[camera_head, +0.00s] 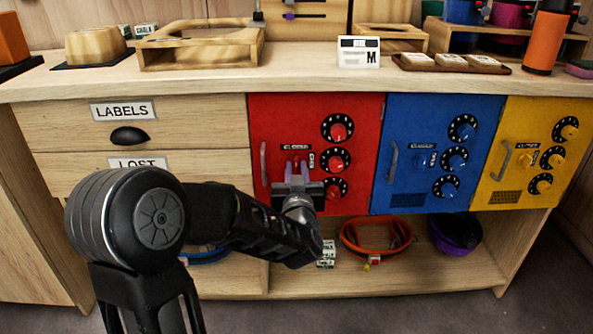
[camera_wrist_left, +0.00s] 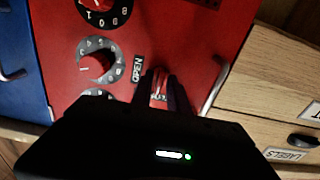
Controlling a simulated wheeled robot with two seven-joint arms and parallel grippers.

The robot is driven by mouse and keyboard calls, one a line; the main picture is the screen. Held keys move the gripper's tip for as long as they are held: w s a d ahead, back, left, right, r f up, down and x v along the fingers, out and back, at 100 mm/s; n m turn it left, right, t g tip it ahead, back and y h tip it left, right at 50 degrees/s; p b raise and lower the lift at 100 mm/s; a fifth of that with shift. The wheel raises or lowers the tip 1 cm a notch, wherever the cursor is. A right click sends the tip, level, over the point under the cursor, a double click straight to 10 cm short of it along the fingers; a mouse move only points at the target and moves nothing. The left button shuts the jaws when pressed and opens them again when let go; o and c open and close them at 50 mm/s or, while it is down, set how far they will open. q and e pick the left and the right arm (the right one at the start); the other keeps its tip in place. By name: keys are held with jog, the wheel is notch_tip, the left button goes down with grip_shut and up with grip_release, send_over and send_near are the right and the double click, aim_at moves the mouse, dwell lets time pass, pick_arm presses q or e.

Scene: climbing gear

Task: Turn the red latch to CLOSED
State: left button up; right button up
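The red latch (camera_wrist_left: 158,86) is on the front of the red locker door (camera_head: 269,112). In the head view the latch (camera_head: 296,164) sits left of the black dials, mostly behind my gripper. My left gripper (camera_head: 297,174) is at the latch, and in the left wrist view its two dark fingers (camera_wrist_left: 159,92) lie on either side of it, close together, with little gap visible. An OPEN label (camera_wrist_left: 137,68) is beside the latch, and a CLOSED label (camera_head: 295,147) is above it in the head view. My right gripper is not in view.
Three dials with red knobs (camera_head: 337,131) run down the red door, and its grey handle (camera_head: 263,164) is at the left edge. Blue (camera_head: 400,110) and yellow (camera_head: 518,115) lockers stand to the right.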

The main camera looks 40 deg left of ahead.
pick_arm(q)
jog(key=shift+o, duration=0.8)
jog(key=shift+s, duration=0.1)
jog(key=shift+s+d, duration=0.3)
jog(key=p+v, duration=0.2)
jog(key=v, duration=0.5)
jog(key=shift+w, duration=0.1)
